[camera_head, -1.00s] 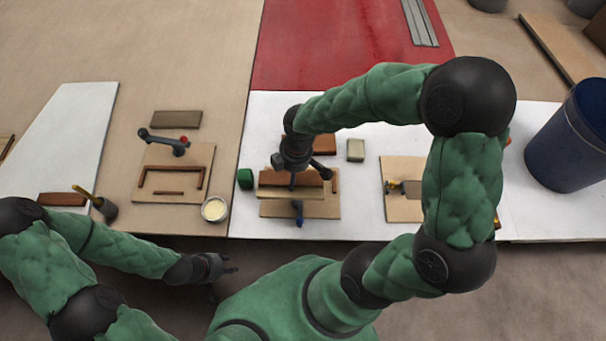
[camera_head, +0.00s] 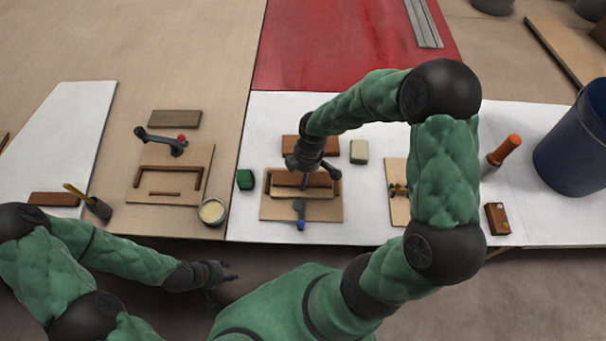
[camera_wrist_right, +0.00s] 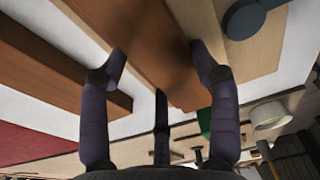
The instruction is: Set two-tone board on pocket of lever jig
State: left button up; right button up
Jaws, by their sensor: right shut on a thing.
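The two-tone board (camera_head: 303,192), reddish brown with a tan strip along one side, lies over the lever jig (camera_head: 275,213), a light wood plate with a reddish-brown raised frame and a blue-tipped lever (camera_head: 300,212). My right gripper (camera_head: 308,170) is shut on the board from above. In the right wrist view the board (camera_wrist_right: 150,45) runs between the fingers of my right gripper (camera_wrist_right: 160,70). The board looks lined up within the frame, but whether it touches the pocket floor is hidden. My left gripper (camera_head: 222,272) is open and empty, off the table's front edge.
A second jig (camera_head: 185,188) with a red-tipped lever stands to the left. A green block (camera_head: 245,180), a cream block (camera_head: 359,151), a brown block (camera_head: 290,142) and a tin (camera_head: 212,211) surround the lever jig. A blue bin (camera_head: 575,150) stands far right.

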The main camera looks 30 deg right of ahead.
jog(key=o, duration=1.4)
jog(key=shift+f, duration=0.1)
jog(key=shift+c, duration=0.2)
notch_tip(320, 180, up, 12)
jog(key=d+p, duration=0.1)
jog(key=p, duration=0.3)
jog(key=shift+s, duration=0.4)
jog(key=shift+d, duration=0.15)
